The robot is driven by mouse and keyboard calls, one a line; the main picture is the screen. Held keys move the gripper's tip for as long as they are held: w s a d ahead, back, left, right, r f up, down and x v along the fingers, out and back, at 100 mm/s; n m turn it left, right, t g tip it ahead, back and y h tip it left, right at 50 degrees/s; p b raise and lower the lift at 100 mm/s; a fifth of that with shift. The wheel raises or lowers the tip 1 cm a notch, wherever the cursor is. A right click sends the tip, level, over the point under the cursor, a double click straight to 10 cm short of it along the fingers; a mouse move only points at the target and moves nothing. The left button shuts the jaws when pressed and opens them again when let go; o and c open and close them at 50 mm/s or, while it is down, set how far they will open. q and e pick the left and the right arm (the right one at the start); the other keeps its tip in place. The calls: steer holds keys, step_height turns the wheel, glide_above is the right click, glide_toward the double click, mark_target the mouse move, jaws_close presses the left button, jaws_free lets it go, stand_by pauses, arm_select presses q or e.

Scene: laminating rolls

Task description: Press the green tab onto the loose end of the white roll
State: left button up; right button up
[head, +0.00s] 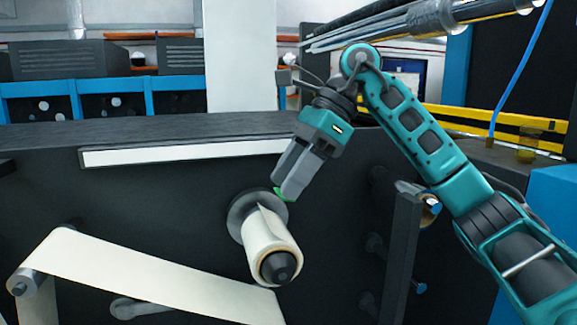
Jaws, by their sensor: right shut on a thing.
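The white roll (265,240) sits on a dark spindle that juts out of the black machine panel, with a round grey flange behind it. Its loose end (268,218) shows as a pointed flap on the upper side of the roll. My right gripper (285,190) comes down from the upper right and is shut on the green tab (281,194). Only a small part of the tab shows at the fingertips, just above the roll by the flange. I cannot tell whether the tab touches the roll. My left gripper is not in view.
A white web (150,275) runs from a roller (24,283) at the lower left toward the lower middle. A dark upright bar (400,258) and small rollers stand right of the roll. A pale strip (180,152) lies along the panel's top.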

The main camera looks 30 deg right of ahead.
mark_target(271, 229)
steer(key=shift+w+a+f, duration=0.1)
steer(key=shift+a+f, duration=0.05)
steer(key=shift+f, duration=0.6)
steer(key=shift+a+f, duration=0.1)
steer(key=shift+f, duration=0.6)
steer(key=shift+a+f+b, duration=0.2)
steer(key=shift+f+b, duration=0.65)
steer(key=shift+f, duration=0.05)
steer(key=shift+w+f, duration=0.1)
steer(key=shift+f, duration=0.15)
steer(key=shift+a+f+b, duration=0.15)
steer(key=shift+f+b, duration=0.3)
steer(key=o, duration=1.1)
